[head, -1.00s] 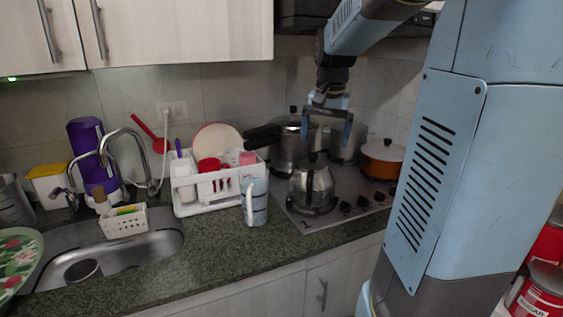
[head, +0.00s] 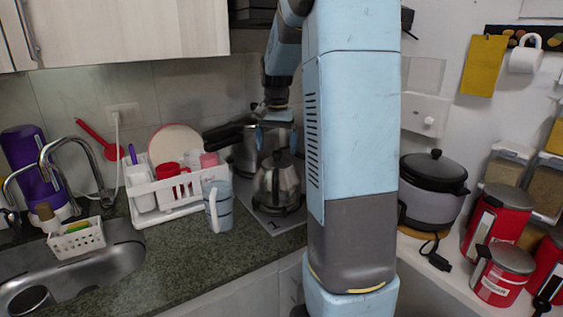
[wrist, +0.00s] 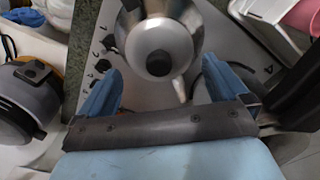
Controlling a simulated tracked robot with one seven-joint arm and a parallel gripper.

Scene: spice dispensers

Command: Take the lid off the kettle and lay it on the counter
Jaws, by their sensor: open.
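The steel kettle (head: 278,190) stands on the stove, partly beside my arm in the head view. Its lid (head: 283,160) is on, with a dark knob on top. In the wrist view the kettle (wrist: 183,14) is at the top, and the round black lid knob (wrist: 159,63) lies beyond and between my fingertips. My gripper (wrist: 160,82) is open and empty, with its two blue fingers apart. In the head view my gripper (head: 275,137) is above the kettle, pointing down; the gap to the knob is hard to judge.
A pressure cooker (head: 246,156) with a long black handle stands behind the kettle. The granite counter (head: 185,255) has clear room in front of the mug.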

